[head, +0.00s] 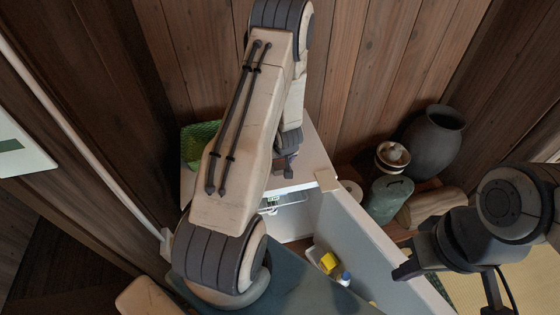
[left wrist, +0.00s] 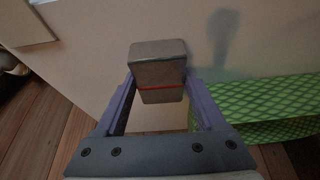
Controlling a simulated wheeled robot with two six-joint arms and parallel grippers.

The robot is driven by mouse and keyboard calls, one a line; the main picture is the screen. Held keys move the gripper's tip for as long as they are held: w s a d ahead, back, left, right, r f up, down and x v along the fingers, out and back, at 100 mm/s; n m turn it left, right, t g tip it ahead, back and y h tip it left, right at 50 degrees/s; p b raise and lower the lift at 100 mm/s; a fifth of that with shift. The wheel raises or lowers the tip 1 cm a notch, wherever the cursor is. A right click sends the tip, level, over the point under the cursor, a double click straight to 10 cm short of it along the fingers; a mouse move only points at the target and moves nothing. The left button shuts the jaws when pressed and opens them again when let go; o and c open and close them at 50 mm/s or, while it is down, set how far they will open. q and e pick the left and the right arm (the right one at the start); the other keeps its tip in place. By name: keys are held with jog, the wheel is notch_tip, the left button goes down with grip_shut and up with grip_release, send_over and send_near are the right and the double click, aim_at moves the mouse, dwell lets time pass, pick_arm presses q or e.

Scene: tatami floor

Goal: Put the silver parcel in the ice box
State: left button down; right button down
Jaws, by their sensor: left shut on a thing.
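The silver parcel (left wrist: 158,70), a grey block with a red line across it, is between the fingers of my left gripper (left wrist: 158,95) in the left wrist view. The gripper is shut on it. A pale flat surface fills the view behind the parcel. In the head view my left gripper (head: 288,168) is over the white top of the ice box (head: 312,165), and my arm hides the parcel. The ice box door (head: 365,245) stands open, showing a lit inside. My right gripper (head: 406,264) is at the right, near the door; its jaws cannot be made out.
A green patterned box (head: 199,143) sits on the ice box top at the left; it also shows in the left wrist view (left wrist: 260,100). The door shelf holds a yellow item (head: 329,262) and a small bottle (head: 344,279). A dark vase (head: 435,140) and a green jar (head: 388,198) stand to the right.

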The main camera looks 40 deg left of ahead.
pick_arm(q)
grip_release()
jog(key=shift+f, duration=0.15)
jog(key=p+v, duration=0.5)
jog(key=v, duration=0.7)
jog(key=shift+r, duration=0.25)
